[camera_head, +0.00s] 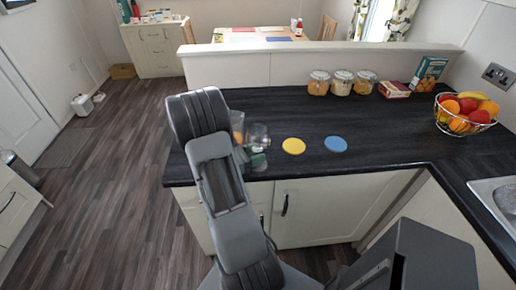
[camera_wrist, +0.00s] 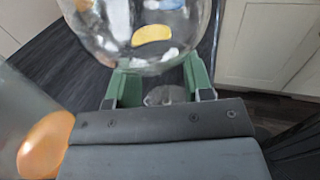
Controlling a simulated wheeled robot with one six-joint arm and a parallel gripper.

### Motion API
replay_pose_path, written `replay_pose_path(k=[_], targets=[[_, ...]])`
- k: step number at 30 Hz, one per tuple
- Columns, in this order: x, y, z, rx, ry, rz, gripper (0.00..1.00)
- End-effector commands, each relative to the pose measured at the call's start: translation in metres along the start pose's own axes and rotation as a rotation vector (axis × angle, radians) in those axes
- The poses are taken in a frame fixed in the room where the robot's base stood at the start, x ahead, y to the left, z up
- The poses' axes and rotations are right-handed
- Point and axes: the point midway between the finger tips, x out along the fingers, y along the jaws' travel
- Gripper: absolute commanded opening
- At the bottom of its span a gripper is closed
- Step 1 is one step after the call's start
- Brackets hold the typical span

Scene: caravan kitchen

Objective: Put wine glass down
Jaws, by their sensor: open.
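The clear wine glass (camera_head: 258,133) is at the left end of the dark worktop (camera_head: 320,115). In the wrist view its round bowl (camera_wrist: 140,25) fills the top, just above my green fingers, and its foot (camera_wrist: 166,95) shows between them. My gripper (camera_head: 257,160) is at the glass, below its bowl, with its fingers (camera_wrist: 160,88) apart on either side. The stem is mostly hidden. I cannot tell whether the foot rests on the worktop.
A second glass with orange in it (camera_head: 237,122) stands close left. A yellow disc (camera_head: 294,146) and a blue disc (camera_head: 335,144) lie to the right. Jars (camera_head: 342,83), boxes (camera_head: 430,73) and a fruit bowl (camera_head: 466,115) stand farther back. The worktop's middle is clear.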

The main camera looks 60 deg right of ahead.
Motion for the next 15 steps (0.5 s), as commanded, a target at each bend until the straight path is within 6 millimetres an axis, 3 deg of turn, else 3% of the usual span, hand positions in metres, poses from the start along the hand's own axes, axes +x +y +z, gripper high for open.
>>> replay_pose_path(k=[11, 15], targets=[[0.01, 0.0002, -0.0004, 0.001, 0.001, 0.001, 0.47], [0.0099, 0.0002, -0.0003, 0.001, 0.001, 0.001, 0.35]])
